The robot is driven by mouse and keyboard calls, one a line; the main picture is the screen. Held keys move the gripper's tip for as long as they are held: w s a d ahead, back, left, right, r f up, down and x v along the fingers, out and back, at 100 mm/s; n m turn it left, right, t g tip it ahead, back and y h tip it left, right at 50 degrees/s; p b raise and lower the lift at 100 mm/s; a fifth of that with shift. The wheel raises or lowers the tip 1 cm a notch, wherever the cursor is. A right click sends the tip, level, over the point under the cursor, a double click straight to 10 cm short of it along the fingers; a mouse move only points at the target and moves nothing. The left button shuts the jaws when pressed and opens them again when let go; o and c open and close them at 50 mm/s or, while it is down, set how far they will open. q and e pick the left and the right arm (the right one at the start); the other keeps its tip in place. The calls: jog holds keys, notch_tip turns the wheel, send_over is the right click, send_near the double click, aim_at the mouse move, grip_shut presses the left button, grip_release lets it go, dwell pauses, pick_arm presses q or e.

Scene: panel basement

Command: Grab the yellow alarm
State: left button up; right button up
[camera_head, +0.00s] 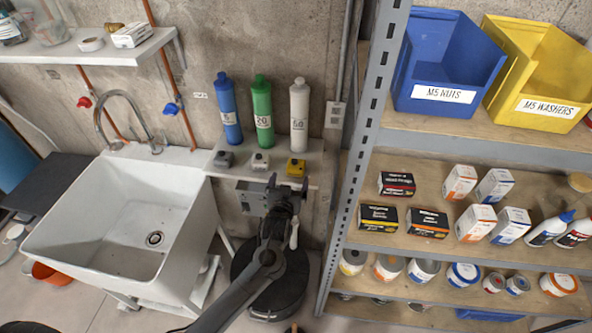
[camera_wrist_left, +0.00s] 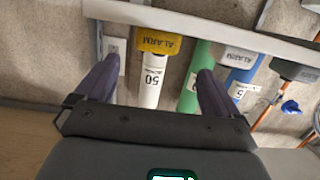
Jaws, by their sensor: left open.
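My left gripper (camera_head: 287,188) is at the shelf's front edge, just below and in front of the alarm. In the left wrist view its purple fingers (camera_wrist_left: 158,68) are spread apart with nothing held between them. My right gripper is not in view.
Two grey alarms (camera_head: 260,161) (camera_head: 223,159) sit left of the yellow one. White (camera_head: 299,115), green (camera_head: 262,112) and blue (camera_head: 228,110) bottles stand behind on the shelf (camera_head: 318,160). A metal rack upright (camera_head: 370,130) rises to the right; a sink (camera_head: 120,210) is left.

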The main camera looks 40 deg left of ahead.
aim_at(296, 165)
pick_arm(q)
jog(key=shift+x, duration=3.75)
jog(key=shift+w+d+r, duration=0.15)
jog(key=shift+d, duration=0.1)
jog(key=c, duration=1.1)
